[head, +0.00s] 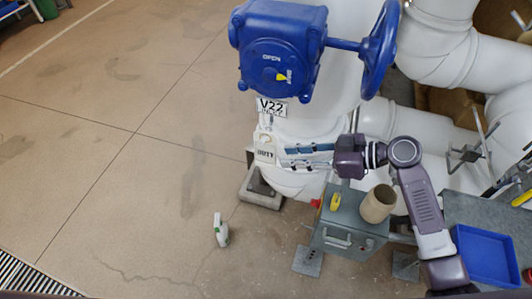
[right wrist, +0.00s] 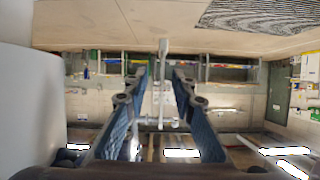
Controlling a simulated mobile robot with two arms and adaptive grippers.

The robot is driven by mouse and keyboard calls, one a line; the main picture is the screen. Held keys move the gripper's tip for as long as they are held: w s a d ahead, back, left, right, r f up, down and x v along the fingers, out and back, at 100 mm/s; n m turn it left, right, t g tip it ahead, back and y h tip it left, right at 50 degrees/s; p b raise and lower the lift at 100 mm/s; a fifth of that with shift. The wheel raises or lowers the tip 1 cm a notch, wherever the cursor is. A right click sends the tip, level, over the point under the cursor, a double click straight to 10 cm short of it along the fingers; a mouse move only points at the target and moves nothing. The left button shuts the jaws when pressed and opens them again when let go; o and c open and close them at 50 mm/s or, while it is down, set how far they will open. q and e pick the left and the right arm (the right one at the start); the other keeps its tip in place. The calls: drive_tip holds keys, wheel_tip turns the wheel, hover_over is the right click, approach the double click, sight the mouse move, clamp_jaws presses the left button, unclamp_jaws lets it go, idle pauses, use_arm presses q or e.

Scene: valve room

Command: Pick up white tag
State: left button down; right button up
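The white tag (head: 265,151), with dark lettering that seems to read "DUTY", hangs upright below the blue valve, in front of the white pipe. My right gripper (head: 283,156) reaches in from the right, with its fingertips close to the tag's right edge. In the right wrist view, its two fingers are spread apart. A thin white upright shape (right wrist: 162,75), likely the tag edge-on, shows between the fingertips, with gaps to both sides. I cannot tell whether anything touches. My left gripper is not in view.
The blue valve body (head: 281,48) and handwheel (head: 380,50) stand above the tag, with a V22 plate (head: 272,107) between. A grey box (head: 345,225) carries a tan cup (head: 378,204). A blue tray (head: 486,255) is at right. A white-green object (head: 220,231) stands on open floor.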

sight(266, 162)
drive_tip(key=x, duration=0.6)
drive_tip(key=shift+s+a+r, duration=0.1)
drive_tip(key=shift+a+r, duration=0.15)
drive_tip(key=shift+a, duration=0.2)
drive_tip(key=shift+w+a+f, duration=0.2)
drive_tip(key=shift+a+f, duration=0.05)
drive_tip(key=shift+a, duration=0.25)
clamp_jaws()
